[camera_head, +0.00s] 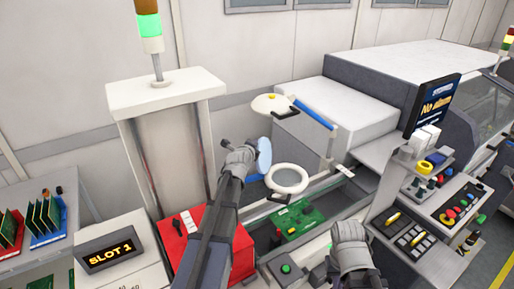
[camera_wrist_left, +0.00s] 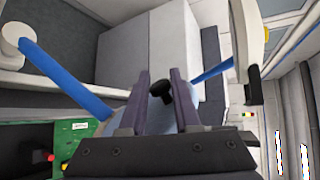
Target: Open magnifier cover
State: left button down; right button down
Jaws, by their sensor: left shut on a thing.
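The magnifier's white ring (camera_head: 287,179) hangs over the green circuit board (camera_head: 298,219) in the head view. Its light blue round cover (camera_head: 264,156) stands tilted up at the ring's upper left. My left gripper (camera_head: 250,152) is at the cover, shut on it. In the left wrist view the fingers (camera_wrist_left: 164,80) are on either side of a black knob (camera_wrist_left: 161,91), with the light blue cover (camera_wrist_left: 160,122) behind them. My right gripper (camera_head: 350,245) is at the lower middle; its fingertips are hidden.
A white lamp head (camera_head: 269,104) with a black handle hangs on a blue arm (camera_head: 313,113) above the magnifier. A red box (camera_head: 185,232) stands behind my left arm. A screen (camera_head: 436,105) and button panels (camera_head: 455,205) are at right.

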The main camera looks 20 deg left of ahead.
pick_arm(q)
jog(key=shift+s+a+f, duration=0.1)
jog(key=shift+f, duration=0.15)
jog(key=c, duration=0.7)
grip_release()
jog(key=shift+o, duration=0.2)
jog(key=shift+r, duration=0.1)
jog(key=shift+s+r, duration=0.15)
jog(key=shift+s, duration=0.1)
jog(key=a+p+v, duration=0.1)
jog(key=p+v, duration=0.1)
jog(key=v, duration=0.5)
jog(key=shift+d+p, duration=0.4)
jog(key=shift+d, duration=0.1)
